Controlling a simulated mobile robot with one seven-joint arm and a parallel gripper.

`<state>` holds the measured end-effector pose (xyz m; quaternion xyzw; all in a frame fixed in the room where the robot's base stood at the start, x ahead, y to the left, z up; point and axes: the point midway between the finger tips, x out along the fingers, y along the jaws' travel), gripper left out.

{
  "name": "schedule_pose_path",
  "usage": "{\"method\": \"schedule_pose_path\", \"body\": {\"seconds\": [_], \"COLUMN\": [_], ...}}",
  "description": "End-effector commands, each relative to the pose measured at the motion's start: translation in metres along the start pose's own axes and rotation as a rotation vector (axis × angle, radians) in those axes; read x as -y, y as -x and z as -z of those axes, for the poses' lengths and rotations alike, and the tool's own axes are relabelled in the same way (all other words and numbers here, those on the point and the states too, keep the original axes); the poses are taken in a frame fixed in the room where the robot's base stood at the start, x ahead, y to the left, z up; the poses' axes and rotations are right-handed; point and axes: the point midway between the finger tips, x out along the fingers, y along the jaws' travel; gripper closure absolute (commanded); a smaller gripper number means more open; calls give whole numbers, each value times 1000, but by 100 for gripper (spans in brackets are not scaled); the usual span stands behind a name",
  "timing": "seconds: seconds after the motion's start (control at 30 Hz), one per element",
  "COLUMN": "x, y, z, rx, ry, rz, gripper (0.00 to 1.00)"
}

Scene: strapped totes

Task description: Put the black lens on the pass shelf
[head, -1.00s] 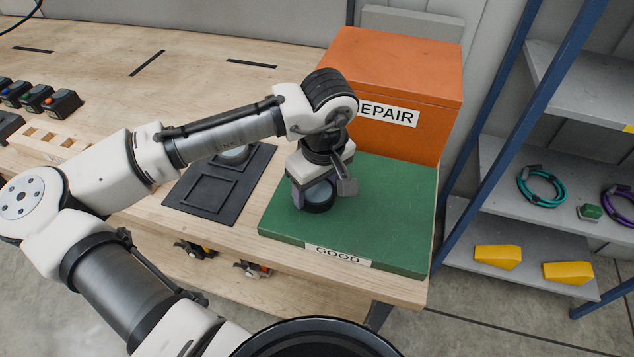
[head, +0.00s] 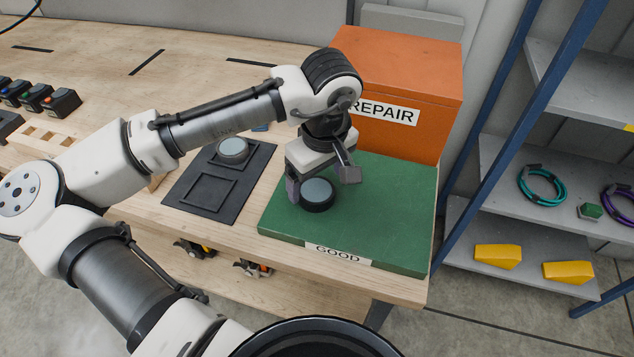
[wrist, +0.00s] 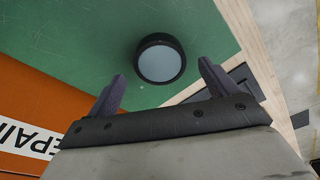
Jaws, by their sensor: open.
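The black lens (head: 317,196), a short black cylinder with a pale blue-grey glass top, sits upright on the green GOOD board (head: 385,225), near its left part. My gripper (head: 321,182) is just above the lens, open, with a finger to either side and not touching it as far as I can see. In the wrist view the lens (wrist: 160,61) lies just beyond the gap between the two open fingertips (wrist: 162,76), with green board around it.
An orange REPAIR box (head: 425,85) stands behind the green board. A black tray (head: 207,194) to the left holds another round grey-topped piece (head: 233,149). A blue-posted rack with grey shelves (head: 470,225) stands right. The board's right half is clear.

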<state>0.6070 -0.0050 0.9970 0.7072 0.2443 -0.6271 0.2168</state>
Motion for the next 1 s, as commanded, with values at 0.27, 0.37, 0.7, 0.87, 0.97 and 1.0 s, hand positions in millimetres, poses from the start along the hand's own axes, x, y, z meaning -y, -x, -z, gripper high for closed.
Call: {"method": "schedule_pose_path", "body": {"seconds": [0.27, 0.37, 0.7, 0.87, 0.97, 1.0], "x": [-1, 0, 0, 0, 0, 0], "y": [60, 76, 95, 95, 94, 94], "z": [0, 0, 0, 0, 0, 0], "rx": [-4, -3, -1, -1, -1, -1], "ry": [0, 2, 1, 1, 1, 1], "rz": [-2, -1, 0, 0, 0, 0], "gripper": [14, 14, 14, 14, 14, 14]}}
